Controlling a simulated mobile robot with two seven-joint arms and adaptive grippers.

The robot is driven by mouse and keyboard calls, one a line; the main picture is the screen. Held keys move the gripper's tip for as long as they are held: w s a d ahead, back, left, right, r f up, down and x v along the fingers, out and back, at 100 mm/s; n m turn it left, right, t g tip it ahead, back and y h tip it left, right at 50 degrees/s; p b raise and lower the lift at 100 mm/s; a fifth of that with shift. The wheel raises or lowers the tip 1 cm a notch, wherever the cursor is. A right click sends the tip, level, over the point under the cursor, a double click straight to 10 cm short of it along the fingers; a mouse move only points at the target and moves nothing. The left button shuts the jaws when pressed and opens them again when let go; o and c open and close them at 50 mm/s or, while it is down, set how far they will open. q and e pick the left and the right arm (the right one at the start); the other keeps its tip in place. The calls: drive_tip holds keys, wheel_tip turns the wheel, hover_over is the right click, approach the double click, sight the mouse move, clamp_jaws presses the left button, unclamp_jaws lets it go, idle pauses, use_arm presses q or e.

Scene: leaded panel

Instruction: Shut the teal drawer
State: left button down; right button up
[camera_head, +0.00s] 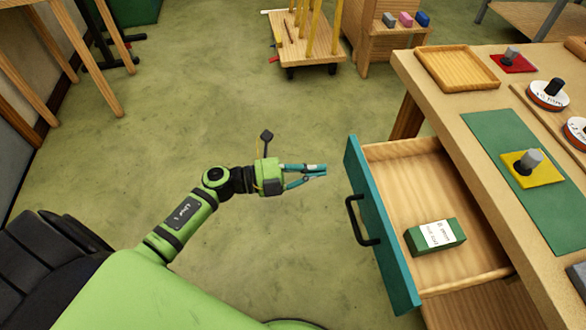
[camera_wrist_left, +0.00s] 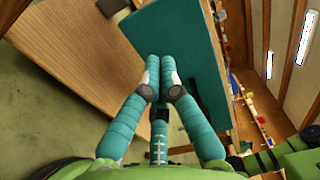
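The teal drawer (camera_head: 376,228) is pulled well out of the wooden workbench (camera_head: 472,148), with its light wood inside showing. Its front has a black bar handle (camera_head: 358,220). A green box with a white label (camera_head: 436,236) lies inside the drawer. My left gripper (camera_head: 325,170) is to the left of the drawer front, pointing toward it, with a small gap in the head view. Its teal fingertips are together and nothing shows between them. In the left wrist view, the fingertips (camera_wrist_left: 160,62) overlap the teal drawer front (camera_wrist_left: 188,38). My right gripper is not in view.
A wheeled wooden cart (camera_head: 306,50) stands at the back. The green floor left of the drawer is clear.

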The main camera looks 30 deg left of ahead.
sight(424, 159)
use_arm(q)
drive_tip(key=x, duration=0.4)
drive_tip(key=shift+d+r+p, duration=0.1)
drive_tip(key=shift+p, duration=0.2)
drive_tip(key=shift+w+d, duration=0.3)
drive_tip(key=shift+d, duration=0.05)
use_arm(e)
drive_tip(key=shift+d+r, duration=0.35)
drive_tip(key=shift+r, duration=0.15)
use_arm(q)
drive_tip(key=shift+d, duration=0.1)
drive_tip(key=b+x, duration=0.5)
drive_tip(key=x, duration=1.6)
drive_tip(key=shift+w+d, duration=0.5)
drive_tip(key=shift+d, duration=0.1)
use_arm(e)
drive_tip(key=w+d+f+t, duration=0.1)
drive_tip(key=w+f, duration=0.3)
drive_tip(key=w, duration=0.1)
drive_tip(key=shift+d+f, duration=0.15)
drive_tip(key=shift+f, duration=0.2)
